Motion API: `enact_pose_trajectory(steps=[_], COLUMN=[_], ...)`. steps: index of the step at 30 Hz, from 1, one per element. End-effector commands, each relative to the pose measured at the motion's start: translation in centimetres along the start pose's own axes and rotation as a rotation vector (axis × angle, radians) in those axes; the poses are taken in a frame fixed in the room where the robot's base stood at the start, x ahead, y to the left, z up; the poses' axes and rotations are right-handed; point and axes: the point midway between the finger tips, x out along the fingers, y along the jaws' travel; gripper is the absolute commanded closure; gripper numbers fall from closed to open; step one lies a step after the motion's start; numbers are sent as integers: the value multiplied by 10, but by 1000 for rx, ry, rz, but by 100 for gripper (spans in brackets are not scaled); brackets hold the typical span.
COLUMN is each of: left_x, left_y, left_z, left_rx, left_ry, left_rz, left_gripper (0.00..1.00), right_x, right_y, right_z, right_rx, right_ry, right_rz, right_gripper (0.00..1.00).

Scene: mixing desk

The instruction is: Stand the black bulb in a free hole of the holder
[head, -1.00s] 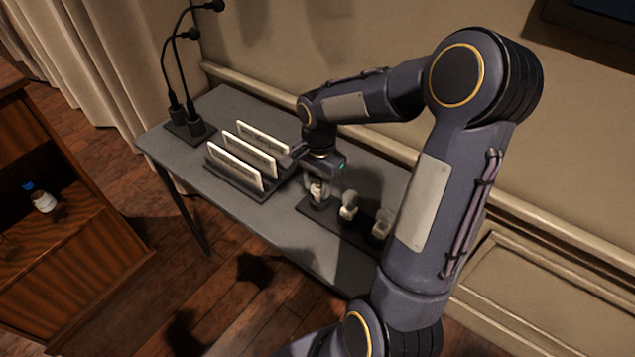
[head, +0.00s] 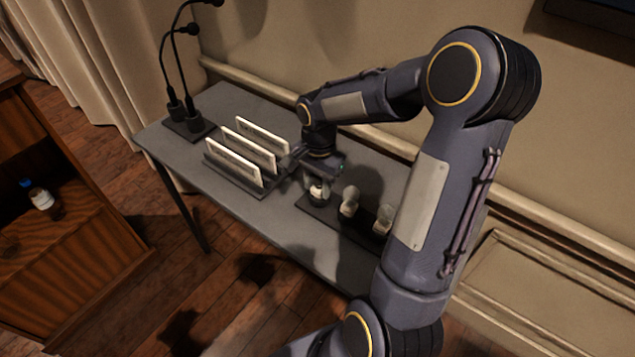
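The dark flat holder (head: 333,222) lies on the grey desk, at the front of its right half. Two pale bulbs, one in the middle (head: 350,203) and one at the right (head: 383,220), stand upright in it. My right gripper (head: 318,187) points down over the holder's left end. A small bulb with a whitish part (head: 317,191) is between or just below its fingers, at the left position. I cannot tell whether this is the black bulb, or whether the fingers touch it. My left gripper is out of view.
A dark rack (head: 238,178) with several white upright panels stands left of the gripper. Two gooseneck microphones (head: 187,120) stand at the desk's left end. My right arm hides the desk's right part. A wooden cabinet with a small bottle (head: 41,199) is at far left.

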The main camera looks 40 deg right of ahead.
Motion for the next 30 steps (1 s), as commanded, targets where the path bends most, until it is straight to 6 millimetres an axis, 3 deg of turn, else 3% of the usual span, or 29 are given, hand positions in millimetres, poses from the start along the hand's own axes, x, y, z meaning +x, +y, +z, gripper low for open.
enact_pose_trajectory(steps=[1, 5, 14, 24, 30], left_x=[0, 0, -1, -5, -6], left_y=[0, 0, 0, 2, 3], left_z=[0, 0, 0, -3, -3], left_rx=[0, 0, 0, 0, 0], left_ry=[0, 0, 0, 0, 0], left_rz=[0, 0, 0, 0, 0], left_gripper=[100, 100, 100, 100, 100], right_x=[-1, -1, -3, -55, -76], right_y=[0, 0, 0, 0, 0], right_z=[0, 0, 0, 0, 0], right_rx=[0, 0, 0, 0, 0], right_ry=[0, 0, 1, 2, 1], right_rz=[0, 0, -1, -4, -1], right_gripper=[58, 41, 41, 41, 41])
